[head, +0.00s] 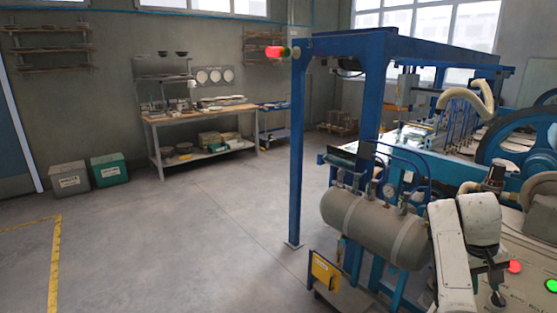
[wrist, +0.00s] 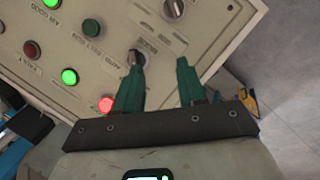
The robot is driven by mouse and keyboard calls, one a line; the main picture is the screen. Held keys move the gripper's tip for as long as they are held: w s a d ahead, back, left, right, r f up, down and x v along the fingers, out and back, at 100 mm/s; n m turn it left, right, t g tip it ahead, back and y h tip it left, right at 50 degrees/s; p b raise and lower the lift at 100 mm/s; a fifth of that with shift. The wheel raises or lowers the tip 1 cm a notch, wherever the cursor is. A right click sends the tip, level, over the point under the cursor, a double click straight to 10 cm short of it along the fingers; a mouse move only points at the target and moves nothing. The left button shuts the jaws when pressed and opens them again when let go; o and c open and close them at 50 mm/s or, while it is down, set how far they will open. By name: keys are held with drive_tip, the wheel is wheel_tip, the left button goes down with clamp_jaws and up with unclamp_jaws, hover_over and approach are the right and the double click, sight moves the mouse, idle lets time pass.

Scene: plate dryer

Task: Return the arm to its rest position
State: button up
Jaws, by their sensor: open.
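My gripper (wrist: 158,66) shows in the wrist view with two green fingers spread apart and nothing between them. The fingers are over the pale control panel (wrist: 60,60). The left fingertip is close to a dark rotary knob (wrist: 137,57) on it; I cannot tell whether they touch. In the head view my white arm (head: 449,245) is at the lower right, bent down over the control panel (head: 530,255). The gripper's fingers cannot be made out clearly there.
The panel has a lit red lamp (wrist: 106,104), a lit green lamp (wrist: 69,77) and another knob (wrist: 173,9). A grey tank (head: 375,228) and a blue frame post (head: 297,150) stand left of my arm. Open floor (head: 180,240) lies further left, before a workbench (head: 200,116).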

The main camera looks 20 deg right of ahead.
drive_tip(key=shift+n+t, duration=0.4)
drive_tip(key=shift+n, duration=0.1)
drive_tip(key=s+a+f, duration=0.1)
drive_tip(key=a+f, duration=0.2)
drive_tip(key=s+a+f, duration=0.1)
drive_tip(key=a+f, duration=0.2)
drive_tip(key=f, duration=0.1)
drive_tip(key=s+a+f, duration=0.1)
drive_tip(key=a+f, duration=0.2)
drive_tip(key=shift+s+f+b, duration=0.15)
drive_tip(key=shift+f+b, duration=0.1)
drive_tip(key=shift+b, duration=0.05)
drive_tip(key=s+a+f+n+t+y+b, duration=0.1)
drive_tip(key=s+a+f, duration=0.4)
drive_tip(key=s+a, duration=0.25)
drive_tip(key=s+a+f+n+y, duration=0.1)
drive_tip(key=s+a+f, duration=0.45)
drive_tip(key=a, duration=0.35)
drive_tip(key=s+a+r+n+y, duration=0.1)
drive_tip(key=s+a, duration=0.6)
drive_tip(key=s, duration=0.3)
drive_tip(key=shift+s+a+t+b, duration=0.15)
drive_tip(key=shift+a+t+b, duration=0.2)
drive_tip(key=shift+a+t, duration=0.05)
drive_tip(key=shift+o, duration=0.2)
